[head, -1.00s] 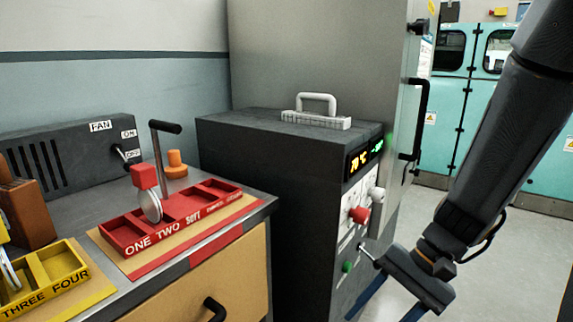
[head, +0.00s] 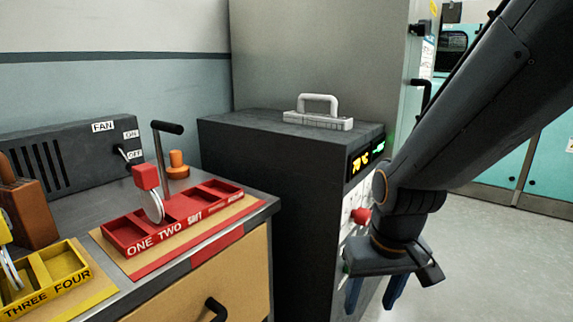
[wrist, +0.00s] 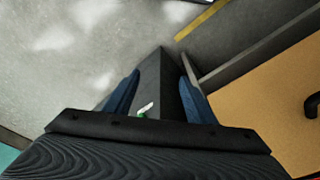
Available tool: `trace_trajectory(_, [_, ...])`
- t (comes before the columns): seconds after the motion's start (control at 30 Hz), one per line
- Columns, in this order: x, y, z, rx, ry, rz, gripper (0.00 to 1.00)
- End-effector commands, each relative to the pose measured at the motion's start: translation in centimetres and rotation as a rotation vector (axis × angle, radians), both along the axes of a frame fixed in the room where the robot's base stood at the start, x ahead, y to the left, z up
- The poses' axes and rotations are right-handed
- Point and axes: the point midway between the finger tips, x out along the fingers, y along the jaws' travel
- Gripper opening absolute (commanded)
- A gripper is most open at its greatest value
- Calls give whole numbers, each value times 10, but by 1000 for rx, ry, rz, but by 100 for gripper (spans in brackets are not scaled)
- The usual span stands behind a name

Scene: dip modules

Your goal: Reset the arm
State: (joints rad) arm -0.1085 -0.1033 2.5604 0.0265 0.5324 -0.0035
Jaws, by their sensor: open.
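My gripper (head: 372,292) hangs in front of the dark machine (head: 265,165), at the right of the head view, with its blue fingers pointing down. The fingers are apart with nothing between them. In the wrist view my gripper (wrist: 160,95) shows the two blue fingers spread. Between and beyond them is a dark machine side with a small green knob (wrist: 142,115) and a white lever. The arm covers part of the machine's front panel. A red knob (head: 361,215) shows just left of the arm.
A counter (head: 240,218) at left holds a red tray (head: 125,240), a yellow tray (head: 60,265) and a fan box (head: 70,155). A white-handled block (head: 318,121) sits on the machine. A tall grey cabinet (head: 310,55) stands behind. Floor (head: 490,245) at right is clear.

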Motion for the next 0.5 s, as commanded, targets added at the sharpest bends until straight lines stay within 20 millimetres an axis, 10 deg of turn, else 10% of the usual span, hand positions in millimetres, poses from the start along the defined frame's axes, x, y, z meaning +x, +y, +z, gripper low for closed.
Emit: trace_trajectory(0.5, [-75,55,49,16,144,169,50])
